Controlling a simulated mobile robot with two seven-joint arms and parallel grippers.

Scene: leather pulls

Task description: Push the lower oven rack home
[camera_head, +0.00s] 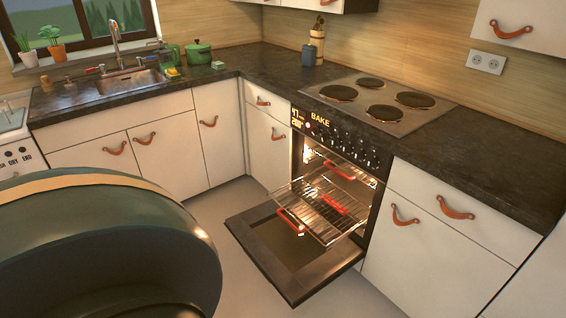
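The oven (374,196) is open, with its door (252,247) folded down flat in front. The lower oven rack (312,212), a wire grid, sticks well out of the cavity above the door. A red bar (291,221) runs along its front edge. Another red piece (334,205) shows at the middle of the grid; I cannot tell what it belongs to. A third red bar (340,170) shows higher up at the cavity opening. The back of the rack is hidden inside the oven. Neither of my grippers is in view.
The hob (378,103) sits in the dark worktop (470,140) above the oven. White cabinets with leather pulls stand on both sides, all shut. The floor (228,205) left of the oven door is clear. The lower left of the view is blocked close up.

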